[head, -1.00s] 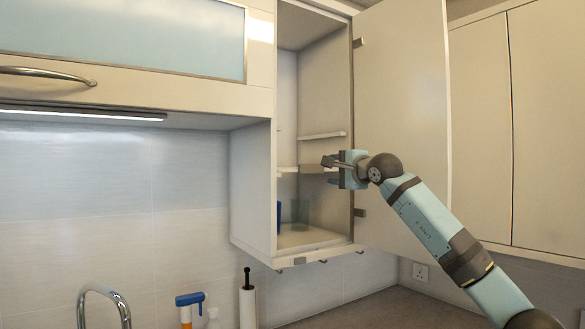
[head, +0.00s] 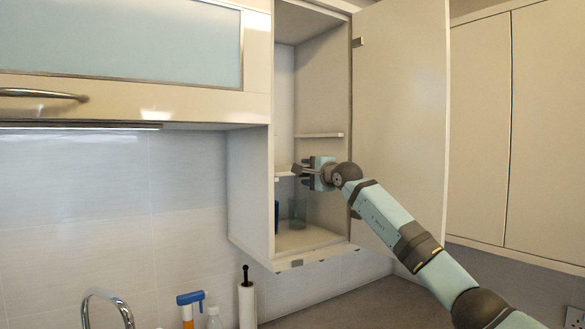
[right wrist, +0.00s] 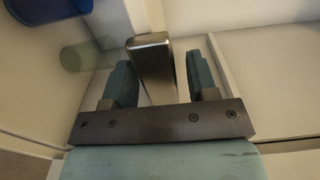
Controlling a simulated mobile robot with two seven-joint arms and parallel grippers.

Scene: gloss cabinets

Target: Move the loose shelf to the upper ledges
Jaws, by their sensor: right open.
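The open wall cabinet (head: 321,85) has a pale ledge (head: 318,135) on its inside right. A pale board at the lower level, apparently the loose shelf (head: 285,176), shows left of my right gripper (head: 300,172). The gripper hides its right part. My right gripper is open at the cabinet's opening, level with this board. In the right wrist view its two teal fingers (right wrist: 160,82) stand apart, with a grey metallic block between them. I cannot tell what that block belongs to, or whether the fingers touch the shelf. My left gripper is not in view.
A greenish glass (head: 298,209) and a blue cup (head: 276,215) stand on the cabinet floor below the gripper. A tap (head: 105,300), bottles and a paper roll (head: 247,304) stand below.

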